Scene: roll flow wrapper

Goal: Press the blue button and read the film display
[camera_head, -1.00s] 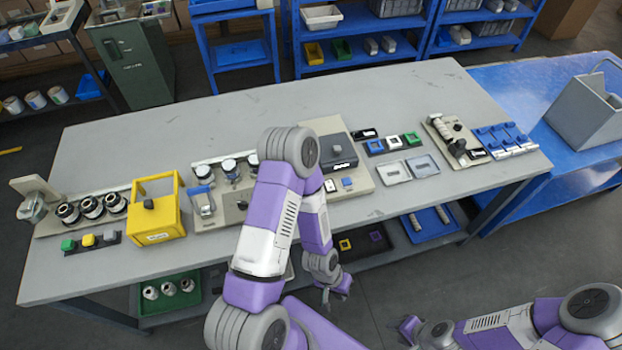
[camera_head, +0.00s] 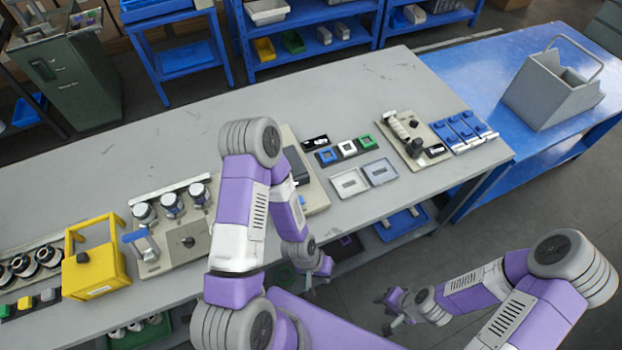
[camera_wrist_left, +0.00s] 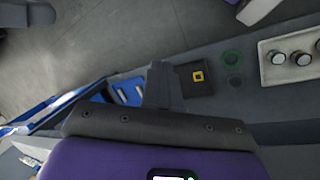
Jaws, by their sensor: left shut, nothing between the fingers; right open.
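The beige-based station with a dark box (camera_head: 300,168) is partly behind my left arm in the head view. Its beige base (camera_head: 317,200) shows at the right of the arm. The blue button and any display on this station are hidden now. My left gripper (camera_head: 318,279) is shut and empty, low in front of the table's near edge, apart from the station. Its dark fingers (camera_wrist_left: 160,84) also show in the left wrist view, above the lower shelf. My right gripper (camera_head: 387,312) is open and empty, over the floor right of the left one.
Right of the station lie colored square frames (camera_head: 346,147), two grey trays (camera_head: 364,178) and a beige fixture (camera_head: 415,137). A yellow frame box (camera_head: 95,270) stands left. A grey bin (camera_head: 553,85) stands on the blue table (camera_head: 480,75). The grey table's back (camera_head: 300,100) is clear.

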